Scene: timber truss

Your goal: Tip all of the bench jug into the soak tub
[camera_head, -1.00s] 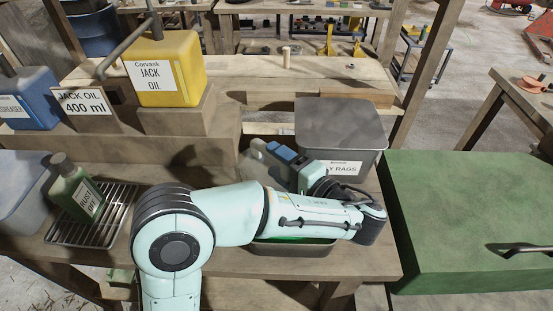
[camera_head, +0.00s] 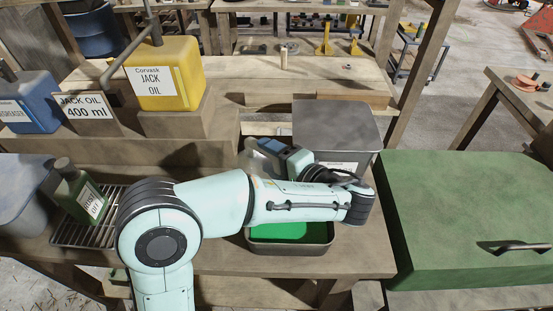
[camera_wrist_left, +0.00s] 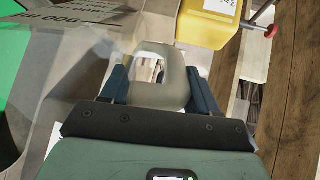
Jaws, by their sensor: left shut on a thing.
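The soak tub (camera_head: 290,249) is a metal tray of green liquid at the bench's front edge, partly hidden by my left arm. Green also shows at the left edge of the left wrist view. My left gripper (camera_head: 281,152) is shut on the handle of the bench jug (camera_wrist_left: 160,88), a translucent grey vessel. In the head view the jug (camera_head: 254,162) is mostly hidden behind my arm, above the back of the tub. Upside-down print shows beside it in the wrist view. I cannot tell the jug's exact tilt or its contents. My right gripper is not in view.
A grey bin of rags (camera_head: 335,125) stands close behind my wrist. A green chest (camera_head: 460,210) is at the right. A yellow jack oil can (camera_head: 165,70) sits on a raised block. A green bottle (camera_head: 78,192) stands on a wire rack at the left.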

